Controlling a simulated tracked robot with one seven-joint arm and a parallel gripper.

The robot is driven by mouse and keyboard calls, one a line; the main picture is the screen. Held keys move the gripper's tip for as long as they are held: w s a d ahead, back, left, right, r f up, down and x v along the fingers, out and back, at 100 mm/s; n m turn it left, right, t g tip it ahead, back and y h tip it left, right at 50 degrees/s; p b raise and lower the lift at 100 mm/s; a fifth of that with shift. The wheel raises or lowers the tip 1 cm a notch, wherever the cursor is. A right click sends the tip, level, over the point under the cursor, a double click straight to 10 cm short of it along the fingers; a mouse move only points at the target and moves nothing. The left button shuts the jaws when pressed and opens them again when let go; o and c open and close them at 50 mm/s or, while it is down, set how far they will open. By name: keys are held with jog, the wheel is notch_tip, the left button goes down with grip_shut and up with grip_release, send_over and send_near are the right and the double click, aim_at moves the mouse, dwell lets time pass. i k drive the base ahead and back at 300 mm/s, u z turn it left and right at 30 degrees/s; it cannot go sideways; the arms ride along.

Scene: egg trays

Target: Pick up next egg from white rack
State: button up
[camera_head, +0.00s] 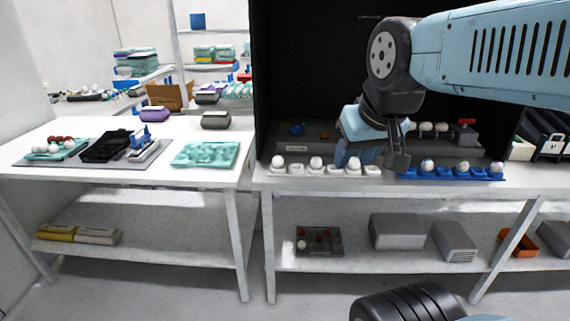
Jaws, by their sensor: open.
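The white rack (297,170) lies along the front edge of the right-hand table. White eggs stand in it: one at the left end (278,161), one in the middle (316,162) and one near the right (354,163); cups between them look empty. My gripper (371,158) is over the right part of the rack, pointing down. Its fingers are apart, one on each side of the right egg in the picture. I cannot tell whether they touch it. A blue rack (412,174) to the right holds several pale eggs.
A dark panelled booth stands behind the racks, with more eggs (427,127) at its back right. Boxes (397,231) sit on the lower shelf.

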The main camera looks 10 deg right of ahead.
aim_at(278, 162)
jog(key=u, duration=0.15)
jog(key=i, duration=0.95)
jog(key=z, duration=0.1)
